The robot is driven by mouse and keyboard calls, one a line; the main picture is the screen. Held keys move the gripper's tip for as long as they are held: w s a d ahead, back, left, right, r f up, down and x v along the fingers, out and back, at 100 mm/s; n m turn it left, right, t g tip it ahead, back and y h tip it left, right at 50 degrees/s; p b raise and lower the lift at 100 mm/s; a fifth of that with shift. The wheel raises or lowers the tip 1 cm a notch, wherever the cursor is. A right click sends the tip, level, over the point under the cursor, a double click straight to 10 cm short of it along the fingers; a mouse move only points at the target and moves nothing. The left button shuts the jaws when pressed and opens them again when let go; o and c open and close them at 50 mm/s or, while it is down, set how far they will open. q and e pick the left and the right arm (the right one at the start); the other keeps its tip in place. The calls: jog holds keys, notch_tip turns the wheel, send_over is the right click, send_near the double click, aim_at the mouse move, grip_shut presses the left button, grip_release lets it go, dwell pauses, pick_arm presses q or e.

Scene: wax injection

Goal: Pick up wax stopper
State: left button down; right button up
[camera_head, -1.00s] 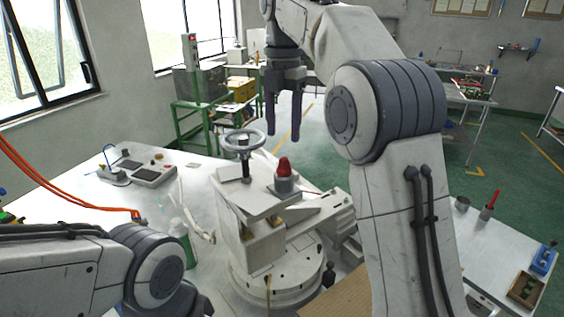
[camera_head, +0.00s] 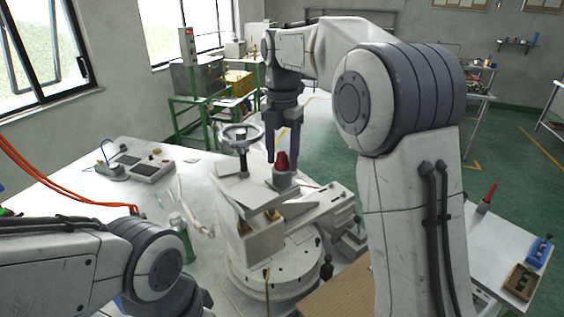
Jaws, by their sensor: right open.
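A red, cone-shaped wax stopper (camera_head: 282,163) stands upright in a grey holder (camera_head: 283,180) on top of the pale machine (camera_head: 262,240) in the middle. My right gripper (camera_head: 282,150) points straight down above it. Its dark fingers are open, and their tips appear on the left and right of the stopper's tip. I cannot tell from this view whether they touch it. My left arm shows at the lower left, but its gripper is out of the picture.
A handwheel (camera_head: 240,133) rises from the machine just left of my right gripper. A green bottle (camera_head: 182,235) stands left of the machine on the white table (camera_head: 95,225). A red-tipped tool (camera_head: 488,197) and small wooden box (camera_head: 521,283) lie at right.

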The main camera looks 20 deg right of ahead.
grip_shut()
